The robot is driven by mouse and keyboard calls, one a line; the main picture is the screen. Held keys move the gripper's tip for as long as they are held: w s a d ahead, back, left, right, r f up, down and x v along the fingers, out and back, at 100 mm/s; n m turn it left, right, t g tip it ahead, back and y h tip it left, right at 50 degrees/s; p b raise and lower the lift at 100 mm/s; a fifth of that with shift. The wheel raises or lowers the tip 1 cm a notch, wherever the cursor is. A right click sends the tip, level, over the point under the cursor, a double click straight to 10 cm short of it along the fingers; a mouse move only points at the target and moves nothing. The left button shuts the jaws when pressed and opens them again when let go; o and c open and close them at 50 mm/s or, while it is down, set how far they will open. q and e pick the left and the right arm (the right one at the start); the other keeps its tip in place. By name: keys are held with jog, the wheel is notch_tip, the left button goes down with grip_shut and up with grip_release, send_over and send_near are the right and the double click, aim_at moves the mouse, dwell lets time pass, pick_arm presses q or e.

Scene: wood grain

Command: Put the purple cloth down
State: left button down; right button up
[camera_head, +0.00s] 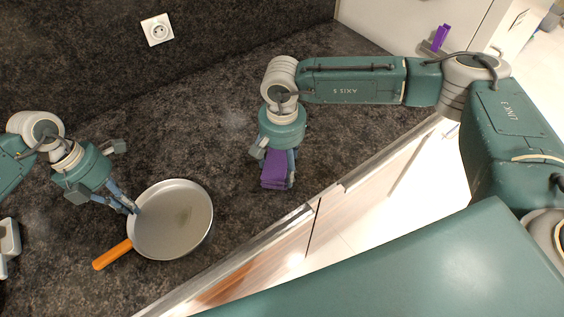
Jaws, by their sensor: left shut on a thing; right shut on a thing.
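The purple cloth (274,172) is a folded block between the fingers of my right gripper (278,184), which is shut on it and points down over the dark counter near its front edge. I cannot tell whether the cloth touches the counter. The pan has a brownish patch inside and an orange handle (112,254) that points to the lower left.
The dark speckled counter (225,130) is clear around the cloth and behind the pan. Its front edge runs diagonally, with cabinet fronts below. A wall socket (157,29) is at the back. A pale object (8,243) lies at the left edge. A small purple item (440,37) is at the upper right.

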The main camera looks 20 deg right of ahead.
aim_at(282, 164)
jog(key=o, duration=1.1)
jog(key=shift+f, duration=0.1)
jog(key=shift+c, duration=0.2)
notch_tip(282, 164, up, 12)
jog(key=shift+o, duration=0.6)
